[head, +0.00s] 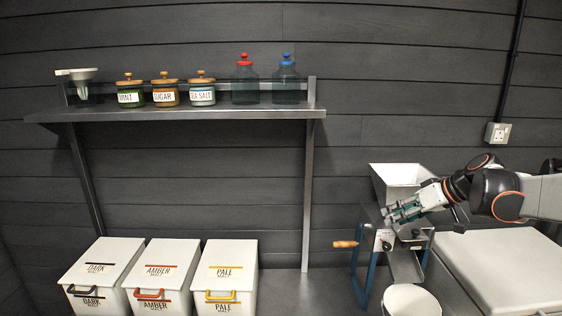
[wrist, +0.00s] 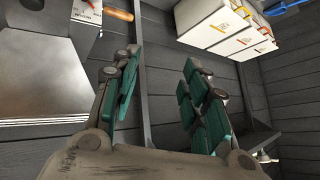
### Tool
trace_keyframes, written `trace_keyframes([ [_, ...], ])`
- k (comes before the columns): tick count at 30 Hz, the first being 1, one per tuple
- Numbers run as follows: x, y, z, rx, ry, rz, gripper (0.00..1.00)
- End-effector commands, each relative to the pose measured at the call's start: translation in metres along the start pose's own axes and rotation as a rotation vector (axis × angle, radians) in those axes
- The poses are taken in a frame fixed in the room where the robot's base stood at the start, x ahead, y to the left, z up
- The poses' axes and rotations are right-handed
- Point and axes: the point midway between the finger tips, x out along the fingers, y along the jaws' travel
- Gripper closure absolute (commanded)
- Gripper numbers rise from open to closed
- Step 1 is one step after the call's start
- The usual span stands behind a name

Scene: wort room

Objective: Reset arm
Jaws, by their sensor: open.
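My gripper (head: 388,215) is in front of the grain mill (head: 386,240) at the right of the head view, with my arm reaching in from the right edge. In the wrist view my gripper (wrist: 158,75) shows two teal-padded fingers spread apart, with nothing between them. The mill has a white hopper (head: 395,178) on top and a wooden crank handle (head: 345,244) at its left. The wooden handle also shows in the wrist view (wrist: 118,13), beyond the left finger. Part of the mill is hidden behind my gripper.
A white bucket (head: 411,301) stands below the mill. Three lidded malt bins, dark (head: 97,270), amber (head: 157,270) and pale (head: 224,270), stand at the left. A wall shelf (head: 190,113) holds jars, two bottles and a funnel. A white chest (head: 497,268) is under my arm.

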Motion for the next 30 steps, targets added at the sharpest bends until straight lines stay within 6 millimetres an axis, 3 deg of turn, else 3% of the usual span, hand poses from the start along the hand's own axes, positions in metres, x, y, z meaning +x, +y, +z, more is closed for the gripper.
trace_keyframes([
  [1,0.001,-0.026,-0.002,0.021,-0.023,0.022,0.59],
  [3,0.000,-0.054,-0.003,0.061,-0.046,0.061,0.59],
  [9,-0.009,-0.127,0.003,0.156,-0.071,0.179,0.59],
  [14,-0.022,-0.176,0.019,0.207,-0.053,0.263,0.59],
  [17,-0.034,-0.195,0.043,0.221,-0.046,0.305,0.59],
  [21,-0.050,-0.210,0.090,0.219,-0.053,0.355,0.59],
  [30,-0.069,-0.229,0.194,0.202,-0.066,0.452,0.59],
])
